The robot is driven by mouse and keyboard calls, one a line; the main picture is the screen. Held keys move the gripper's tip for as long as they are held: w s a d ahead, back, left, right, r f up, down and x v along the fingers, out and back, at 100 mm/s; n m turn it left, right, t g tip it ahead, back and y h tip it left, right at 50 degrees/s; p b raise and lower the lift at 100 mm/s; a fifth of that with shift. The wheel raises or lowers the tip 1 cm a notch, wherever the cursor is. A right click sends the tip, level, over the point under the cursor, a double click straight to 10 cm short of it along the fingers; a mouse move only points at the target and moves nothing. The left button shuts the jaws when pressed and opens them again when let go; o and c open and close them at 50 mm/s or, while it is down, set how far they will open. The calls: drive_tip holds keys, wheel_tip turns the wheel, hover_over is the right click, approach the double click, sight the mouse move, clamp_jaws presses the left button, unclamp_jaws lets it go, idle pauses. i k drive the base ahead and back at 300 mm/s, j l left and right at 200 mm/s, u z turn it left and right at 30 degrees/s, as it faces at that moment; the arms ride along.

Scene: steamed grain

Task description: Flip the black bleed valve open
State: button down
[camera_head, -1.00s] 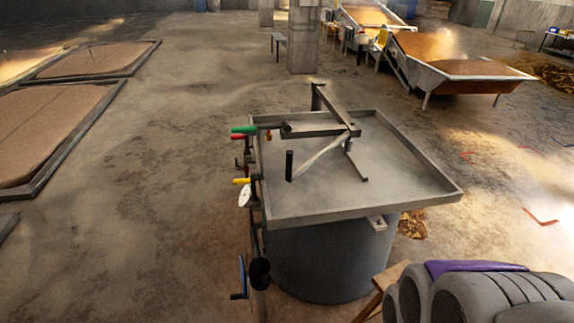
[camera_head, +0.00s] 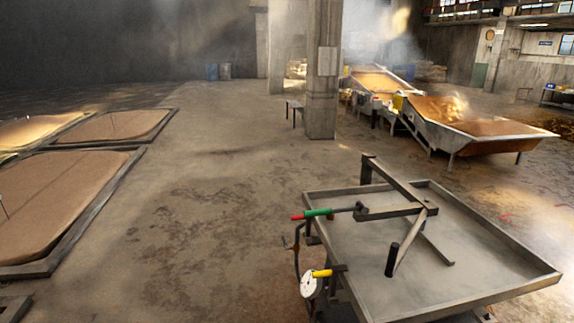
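A steel tray-topped unit (camera_head: 500,290) stands at the lower right, cut off by the picture's bottom edge. On its left side are a red-tipped green handle (camera_head: 318,213), a yellow handle (camera_head: 322,273) and a round white gauge (camera_head: 308,285). A small dark fitting (camera_head: 291,242) sits by the pipe between the green and yellow handles. I cannot tell whether it is the black bleed valve, or its position. An upright black grip (camera_head: 392,260) stands at the end of a lever over the tray. My gripper is not in view.
Open floor (camera_head: 210,200) lies left of the unit. Framed beds of grain (camera_head: 60,195) are at the far left. Sloped grain hoppers (camera_head: 480,125) are at the back right.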

sight(285, 243)
drive_tip(key=i+j, duration=0.35)
drive_tip(key=j, duration=0.2)
drive_tip(key=i+j+u, duration=0.1)
drive_tip(key=i+j, duration=0.25)
drive_tip(key=j, duration=0.25)
drive_tip(key=i+j, duration=0.4)
drive_tip(key=j, duration=0.15)
drive_tip(key=i+j+u, duration=0.1)
drive_tip(key=i+j, duration=0.25)
drive_tip(key=j, duration=0.2)
drive_tip(key=i+l, duration=0.1)
drive_tip(key=i, duration=0.35)
drive_tip(key=i+l, duration=0.15)
drive_tip(key=i, duration=0.35)
drive_tip(key=i+l, duration=0.1)
drive_tip(key=i, duration=0.35)
drive_tip(key=i+l+u, duration=0.1)
drive_tip(key=i, duration=0.4)
